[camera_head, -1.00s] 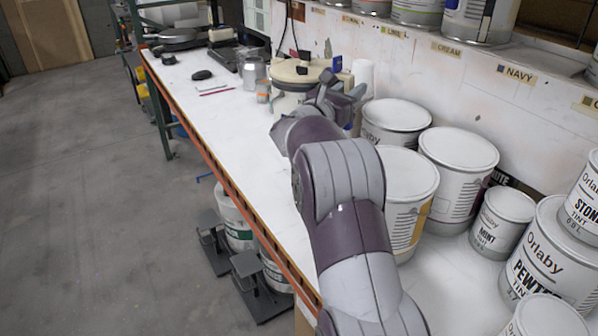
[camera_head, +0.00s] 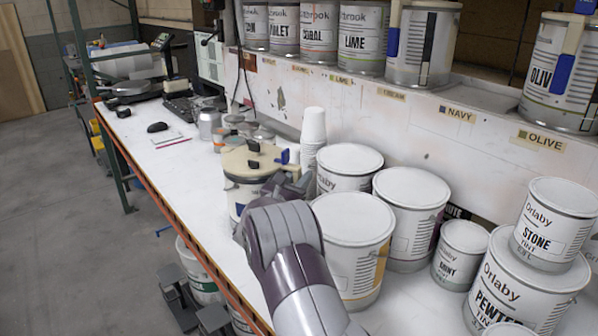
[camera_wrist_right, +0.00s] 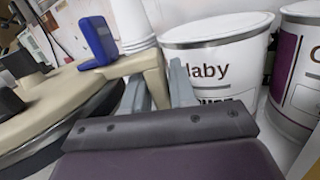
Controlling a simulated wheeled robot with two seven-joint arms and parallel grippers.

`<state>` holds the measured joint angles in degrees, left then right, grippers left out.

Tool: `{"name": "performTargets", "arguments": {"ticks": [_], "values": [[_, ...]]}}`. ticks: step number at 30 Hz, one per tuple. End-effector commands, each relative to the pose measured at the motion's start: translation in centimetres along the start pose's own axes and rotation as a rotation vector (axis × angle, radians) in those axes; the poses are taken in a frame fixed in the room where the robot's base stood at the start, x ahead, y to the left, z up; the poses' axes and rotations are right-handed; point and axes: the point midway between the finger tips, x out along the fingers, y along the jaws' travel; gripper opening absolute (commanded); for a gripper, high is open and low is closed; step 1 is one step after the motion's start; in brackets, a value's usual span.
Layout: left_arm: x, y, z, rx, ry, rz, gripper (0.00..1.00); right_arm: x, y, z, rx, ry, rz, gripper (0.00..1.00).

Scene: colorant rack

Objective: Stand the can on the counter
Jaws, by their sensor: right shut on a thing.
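The can (camera_head: 235,197) has a cream lid (camera_head: 245,160) with black knobs and a blue piece at its handle. In the head view it looks upright over the counter (camera_head: 180,172); I cannot tell whether its base touches. My right gripper (camera_head: 293,186) is shut on the can's cream handle, at the side towards the paint cans. In the right wrist view the gripper (camera_wrist_right: 157,88) has its grey fingers on either side of the cream handle (camera_wrist_right: 150,65). The lid fills the left of that view. My arm hides part of the can. My left gripper is not in view.
Stacked white cups (camera_head: 313,140) and white Orlaby cans (camera_head: 349,225) crowd the right. A silver can (camera_head: 209,124), small tins (camera_head: 233,121) and a black mouse (camera_head: 157,127) stand farther back. The shelf above holds more cans. The counter's front left strip is clear.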

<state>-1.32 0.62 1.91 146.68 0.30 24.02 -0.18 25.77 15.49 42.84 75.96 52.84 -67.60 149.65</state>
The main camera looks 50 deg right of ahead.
Motion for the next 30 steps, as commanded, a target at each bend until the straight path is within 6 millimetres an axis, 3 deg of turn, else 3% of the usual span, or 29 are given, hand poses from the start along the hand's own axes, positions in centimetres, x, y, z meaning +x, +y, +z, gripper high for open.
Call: {"name": "performTargets", "arguments": {"ticks": [1, 3, 12, 24, 30], "values": [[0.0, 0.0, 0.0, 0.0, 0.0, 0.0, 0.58, -0.1, 0.0, -0.3, -0.006, 0.005, 0.002, 0.32], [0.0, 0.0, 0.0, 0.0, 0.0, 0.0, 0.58, -0.1, 0.0, -0.3, -0.006, 0.005, 0.002, 0.51], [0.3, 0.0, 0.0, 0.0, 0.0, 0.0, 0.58, -0.6, 0.1, -0.2, -0.004, 0.004, 0.003, 0.51], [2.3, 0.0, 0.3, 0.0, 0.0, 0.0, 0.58, -10.1, 0.1, -0.3, -0.003, 0.003, 0.005, 0.51], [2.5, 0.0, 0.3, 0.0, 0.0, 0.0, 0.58, -12.0, 0.0, -0.2, -0.005, 0.004, 0.001, 0.51]]}}
